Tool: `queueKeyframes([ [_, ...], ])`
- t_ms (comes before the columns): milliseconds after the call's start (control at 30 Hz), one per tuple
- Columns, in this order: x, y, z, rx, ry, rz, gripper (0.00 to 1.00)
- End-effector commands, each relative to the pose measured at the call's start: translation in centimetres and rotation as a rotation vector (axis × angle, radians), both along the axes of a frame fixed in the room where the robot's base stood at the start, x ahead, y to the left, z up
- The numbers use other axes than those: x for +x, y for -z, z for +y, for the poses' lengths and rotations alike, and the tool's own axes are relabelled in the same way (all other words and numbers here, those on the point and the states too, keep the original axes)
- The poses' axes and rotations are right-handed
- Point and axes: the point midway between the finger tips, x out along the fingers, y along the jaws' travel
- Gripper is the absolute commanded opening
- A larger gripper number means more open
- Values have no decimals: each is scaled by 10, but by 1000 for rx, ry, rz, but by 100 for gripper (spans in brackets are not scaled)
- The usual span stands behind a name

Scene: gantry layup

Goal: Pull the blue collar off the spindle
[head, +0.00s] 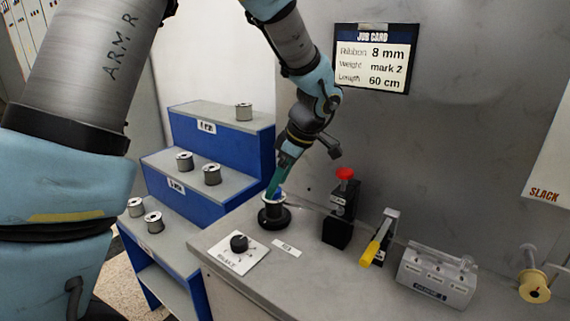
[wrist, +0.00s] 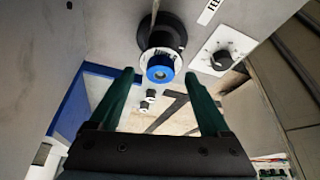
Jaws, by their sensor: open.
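The blue collar (wrist: 160,74) is at the tip of the spindle, in front of a pale flanged part, in the wrist view. The spindle's dark round base (wrist: 174,36) sits on the bench. In the head view the spindle (head: 273,217) stands upright near the bench's left end, and the collar (head: 279,195) is mostly hidden by a finger. My gripper (wrist: 160,74) is open, with one green finger on each side of the collar and visible gaps between. In the head view my gripper (head: 275,184) reaches down from above to the spindle top.
A brake dial plate (head: 238,246) lies left of the spindle. A black block with a red knob (head: 345,174), a yellow-handled lever (head: 372,250) and a grey box (head: 437,277) stand to the right. Blue steps (head: 222,150) with several spools are behind left. A job card (head: 373,57) hangs behind.

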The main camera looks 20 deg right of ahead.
Motion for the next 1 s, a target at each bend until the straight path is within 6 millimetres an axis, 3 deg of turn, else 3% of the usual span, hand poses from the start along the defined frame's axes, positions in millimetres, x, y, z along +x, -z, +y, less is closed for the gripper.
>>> queueKeyframes([
  [433, 3, 11, 3, -1, 0, 1, 81],
  [1000, 3, 11, 3, -1, 0, 1, 18],
])
